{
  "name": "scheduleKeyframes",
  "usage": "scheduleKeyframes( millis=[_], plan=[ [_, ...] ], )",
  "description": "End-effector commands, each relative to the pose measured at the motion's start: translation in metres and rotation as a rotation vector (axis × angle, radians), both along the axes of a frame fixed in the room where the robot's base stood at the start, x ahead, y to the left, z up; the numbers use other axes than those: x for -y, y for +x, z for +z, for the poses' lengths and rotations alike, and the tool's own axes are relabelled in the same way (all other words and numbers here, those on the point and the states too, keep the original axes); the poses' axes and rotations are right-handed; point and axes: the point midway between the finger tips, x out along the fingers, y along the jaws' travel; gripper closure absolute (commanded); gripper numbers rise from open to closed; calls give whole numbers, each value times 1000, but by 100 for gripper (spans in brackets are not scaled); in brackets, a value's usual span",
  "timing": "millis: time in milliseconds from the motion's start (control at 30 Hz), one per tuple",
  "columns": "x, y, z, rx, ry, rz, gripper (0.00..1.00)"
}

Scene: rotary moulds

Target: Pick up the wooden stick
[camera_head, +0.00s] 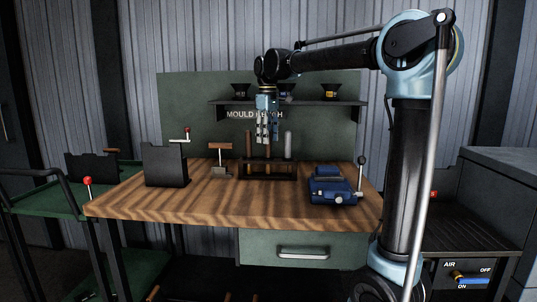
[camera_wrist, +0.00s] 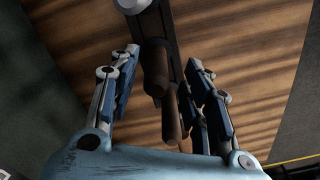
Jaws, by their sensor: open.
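Two brown wooden sticks, one at the left (camera_head: 249,146) and one in the middle (camera_head: 268,151), stand upright in a dark rack (camera_head: 284,172) on the bench, beside a grey-topped stick (camera_head: 288,144). My gripper (camera_head: 266,137) points down over the rack, with its fingers open and empty. In the wrist view, the brown sticks (camera_wrist: 156,66) and (camera_wrist: 171,113) appear between the spread fingers of my gripper (camera_wrist: 163,62). The grey-topped one (camera_wrist: 133,5) is at the top edge. Whether a finger touches a stick cannot be told.
On the wooden bench (camera_head: 220,211) stand a black plate holder (camera_head: 165,166), a wooden-handled tool (camera_head: 220,160) and a blue vice-like device (camera_head: 334,187). A shelf (camera_head: 310,103) with several dark cups is behind my gripper. The bench's front middle is clear.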

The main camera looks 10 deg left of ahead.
Motion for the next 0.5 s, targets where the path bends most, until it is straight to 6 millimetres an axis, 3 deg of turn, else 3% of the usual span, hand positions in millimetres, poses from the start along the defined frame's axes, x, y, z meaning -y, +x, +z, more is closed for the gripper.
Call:
scheduleKeyframes(
  millis=[500],
  plan=[
    [2,4,-51,0,0,0,56]
  ],
)
